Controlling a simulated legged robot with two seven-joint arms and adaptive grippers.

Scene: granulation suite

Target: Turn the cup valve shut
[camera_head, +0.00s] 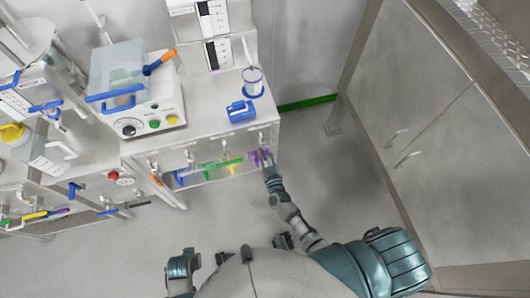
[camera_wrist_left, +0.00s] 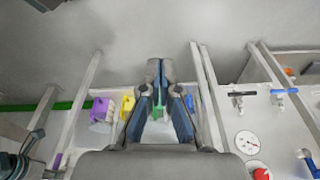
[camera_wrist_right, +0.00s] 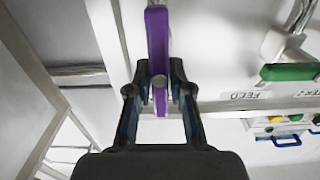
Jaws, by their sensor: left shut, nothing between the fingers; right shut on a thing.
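A purple lever (camera_wrist_right: 157,45) on the bench front stands upright in the right wrist view, crosswise to the green lever (camera_wrist_right: 290,72) beside it. A "FEED" label (camera_wrist_right: 243,95) sits between the two levers; I cannot read which lever is the cup's. My left gripper (camera_wrist_left: 157,65) is shut and empty, fingertips together.
A blue-handled item (camera_head: 241,111) and a machine with knobs (camera_head: 150,122) stand on the bench. Purple (camera_wrist_left: 99,109) and yellow (camera_wrist_left: 127,106) things are below the bench. Steel cabinets (camera_head: 420,120) stand at right; the floor between is clear.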

